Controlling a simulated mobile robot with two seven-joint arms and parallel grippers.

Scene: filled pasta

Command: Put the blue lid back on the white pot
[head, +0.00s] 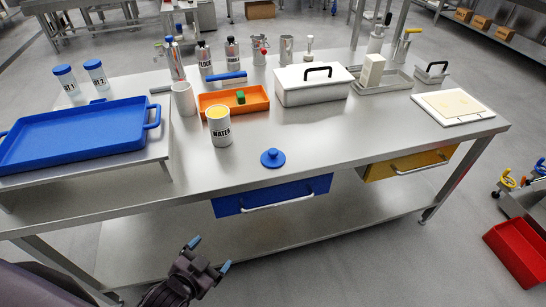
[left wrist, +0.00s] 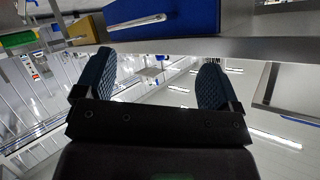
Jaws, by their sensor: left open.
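The blue lid (head: 272,158) lies flat on the steel table near its front edge, with its round knob up. My right gripper is not in view.
A blue tray (head: 75,136) on a raised stand is at the left. An orange tray (head: 252,105) and a white box with a black handle (head: 313,92) are behind the lid. A blue drawer (head: 272,195) is below the table's front edge. The tabletop right of the lid is clear.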

